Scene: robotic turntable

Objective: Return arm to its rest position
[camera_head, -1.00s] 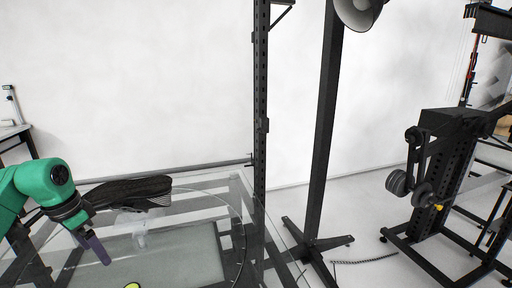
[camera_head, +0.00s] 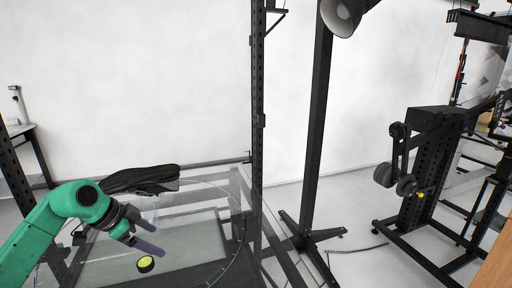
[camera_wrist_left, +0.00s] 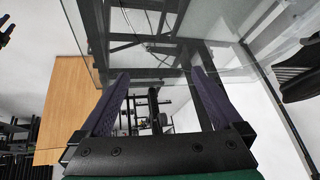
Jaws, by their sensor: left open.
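My left gripper (camera_head: 156,238) is at the end of my green arm at lower left in the head view, over the clear glass table (camera_head: 200,197). Its two purple fingers are apart with nothing between them, as the left wrist view (camera_wrist_left: 158,74) also shows. Part of a dark object, likely the shoe, shows at the right edge of the wrist view (camera_wrist_left: 300,80). A black and yellow round object (camera_head: 146,264) lies below the fingertips, apart from them. My right gripper is not in view.
A black perforated post (camera_head: 259,120) rises at the table's right side. A lamp stand (camera_head: 317,130) stands right of it. A black frame with rollers (camera_head: 420,170) is farther right. A wooden surface (camera_head: 495,255) shows at lower right; the wrist view shows a wooden panel (camera_wrist_left: 70,105).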

